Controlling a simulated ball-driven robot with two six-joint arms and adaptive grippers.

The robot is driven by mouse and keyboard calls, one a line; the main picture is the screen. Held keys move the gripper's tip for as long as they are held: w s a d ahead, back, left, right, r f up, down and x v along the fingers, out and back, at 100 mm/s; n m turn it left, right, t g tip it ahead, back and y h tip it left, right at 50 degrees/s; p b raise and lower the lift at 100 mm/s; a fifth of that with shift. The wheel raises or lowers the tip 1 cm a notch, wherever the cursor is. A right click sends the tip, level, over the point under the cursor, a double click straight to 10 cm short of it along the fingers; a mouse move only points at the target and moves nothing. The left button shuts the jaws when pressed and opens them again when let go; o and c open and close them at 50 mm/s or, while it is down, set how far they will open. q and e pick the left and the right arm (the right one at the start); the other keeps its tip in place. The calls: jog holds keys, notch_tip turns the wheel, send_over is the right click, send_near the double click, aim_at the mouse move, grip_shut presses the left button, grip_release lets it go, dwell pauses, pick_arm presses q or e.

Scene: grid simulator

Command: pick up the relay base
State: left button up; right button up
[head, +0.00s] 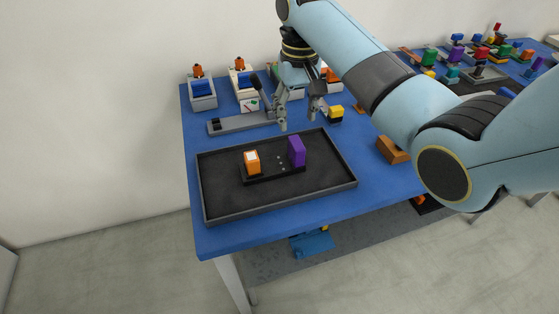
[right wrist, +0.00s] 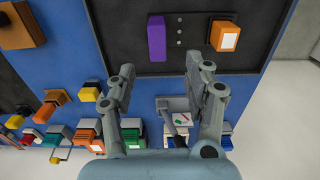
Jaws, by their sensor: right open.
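The relay base seems to be the low black strip (head: 278,173) lying in a dark shallow tray (head: 276,206). An orange block with a white label (head: 252,162) stands at its left end and a purple block (head: 296,151) at its right end. Small pale dots show between them. In the right wrist view the purple block (right wrist: 156,38) and orange block (right wrist: 224,36) are beyond the fingertips, and the strip barely stands out from the tray. My right gripper (head: 298,119) is open and empty, above the tray's back edge, apart from the strip. My left gripper is out of view.
A grey fixture (head: 240,122) with a dark lever lies behind the tray. A yellow-topped part (head: 336,112) and an orange-brown block (head: 391,150) stand to the right. The blue table's (head: 240,236) front strip is clear.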

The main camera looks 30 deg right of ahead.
aim_at(297, 142)
notch_tip(297, 142, down, 9)
jog(key=shift+s+d+f, duration=0.15)
jog(key=shift+f, duration=0.05)
grip_shut()
dwell(0.5)
